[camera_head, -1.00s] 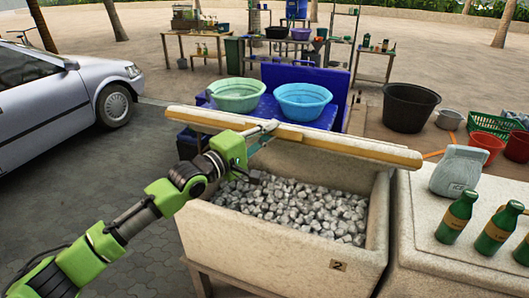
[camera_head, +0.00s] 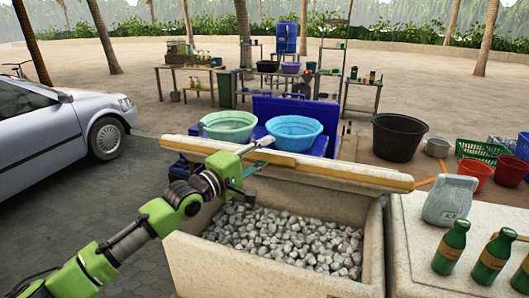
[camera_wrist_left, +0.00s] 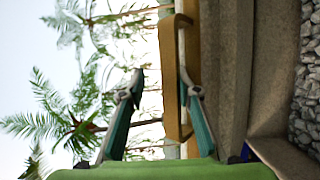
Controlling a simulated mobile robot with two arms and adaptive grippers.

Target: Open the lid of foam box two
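Foam box two (camera_head: 225,270) is a pale, rough box in front of me, full of grey ice-like chunks (camera_head: 290,240). Its lid (camera_head: 345,177), pale with a yellowish edge, stands raised along the box's back side, so the box is open on top. My left gripper (camera_head: 258,162) is at the lid's edge, above the left part of the opening. In the left wrist view the two fingers of the gripper (camera_wrist_left: 160,85) are spread apart. The lid's edge (camera_wrist_left: 172,65) shows by the right finger; I cannot tell whether they touch. My right gripper is out of view.
A second pale box (camera_head: 410,250) on the right carries a grey bag (camera_head: 450,200) and green bottles (camera_head: 452,247). Behind the lid are a green basin (camera_head: 229,125) and a blue basin (camera_head: 294,132). A silver car (camera_head: 60,125) stands at left.

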